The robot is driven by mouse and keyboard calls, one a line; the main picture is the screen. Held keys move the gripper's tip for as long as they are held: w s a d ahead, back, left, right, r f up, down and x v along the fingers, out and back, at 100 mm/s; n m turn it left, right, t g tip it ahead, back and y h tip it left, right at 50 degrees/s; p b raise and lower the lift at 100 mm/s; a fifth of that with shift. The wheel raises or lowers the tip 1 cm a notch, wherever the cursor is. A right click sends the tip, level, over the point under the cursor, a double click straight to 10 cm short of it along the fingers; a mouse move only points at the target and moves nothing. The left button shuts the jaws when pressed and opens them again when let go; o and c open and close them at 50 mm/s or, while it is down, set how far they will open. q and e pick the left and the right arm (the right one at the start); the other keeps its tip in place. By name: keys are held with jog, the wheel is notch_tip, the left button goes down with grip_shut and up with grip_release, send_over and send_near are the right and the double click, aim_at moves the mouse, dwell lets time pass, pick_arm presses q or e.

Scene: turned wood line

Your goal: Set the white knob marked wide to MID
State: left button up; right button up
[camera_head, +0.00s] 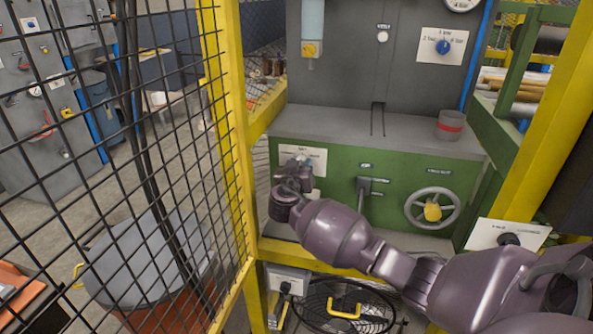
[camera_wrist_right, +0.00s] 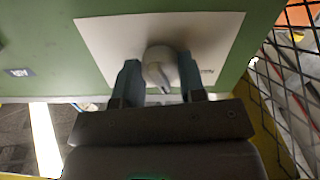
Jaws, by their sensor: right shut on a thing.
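The white knob (camera_wrist_right: 160,66) sits on a white plate (camera_wrist_right: 110,40) fixed to the green panel. In the right wrist view it is between the two fingers of my right gripper (camera_wrist_right: 158,82), which is shut on it. A dark pointer line shows on the knob's face, but the setting it points at cannot be read. In the head view my right gripper (camera_head: 296,168) is at the same plate (camera_head: 316,155), at the green panel's upper left, and covers most of the knob. My left gripper is not in view.
Right of the plate are a dark lever (camera_head: 363,188) and a grey handwheel (camera_head: 432,208) with a yellow hub. Above is a blue knob (camera_head: 443,47) on the grey cabinet. A red-banded cup (camera_head: 450,125) stands on the ledge. A yellow-framed mesh fence (camera_head: 235,140) rises close on the left.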

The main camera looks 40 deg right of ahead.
jog(key=shift+f+m+b, duration=0.45)
jog(key=shift+m+b, duration=0.4)
jog(key=shift+m, duration=0.35)
jog(key=shift+r+m+b, duration=0.15)
jog(key=shift+m+b, duration=0.3)
jog(key=shift+m, duration=0.15)
jog(key=shift+r+m, duration=0.15)
jog(key=shift+m, duration=0.15)
jog(key=shift+r, duration=0.1)
jog(key=o, duration=0.9)
jog(key=v, duration=1)
jog(key=shift+s+a, duration=0.25)
jog(key=shift+s, duration=0.1)
